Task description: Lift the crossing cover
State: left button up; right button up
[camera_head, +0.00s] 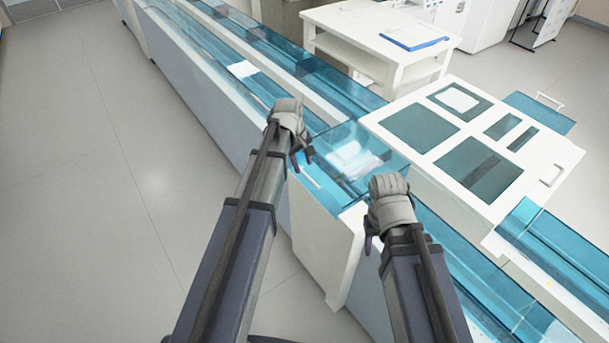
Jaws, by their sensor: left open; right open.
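A clear blue cover (352,160) sits over the track where the channels meet, in the middle of the view; I take it to be the crossing cover. My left gripper (302,158) is open at the cover's left side, above the channel edge. My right gripper (371,232) is open near the cover's front right corner. Both grippers look empty. I cannot tell whether either one touches the cover. The grippers and wrists hide part of its near edges.
Long white track housings with blue clear channels (220,68) run from upper left to lower right. A white panel with dark windows (425,161) and side handles lies right of the cover. A white table with a blue clipboard (413,40) stands behind. The left floor (90,170) is clear.

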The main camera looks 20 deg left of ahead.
aim_at(306, 174)
pick_arm(q)
jog(key=f+b, duration=0.3)
jog(key=f, duration=0.1)
jog(key=shift+w+d+f, duration=0.1)
jog(key=shift+w+d, duration=0.15)
jog(key=shift+w, duration=0.1)
jog(key=shift+c, duration=0.3)
grip_shut()
dwell(0.8)
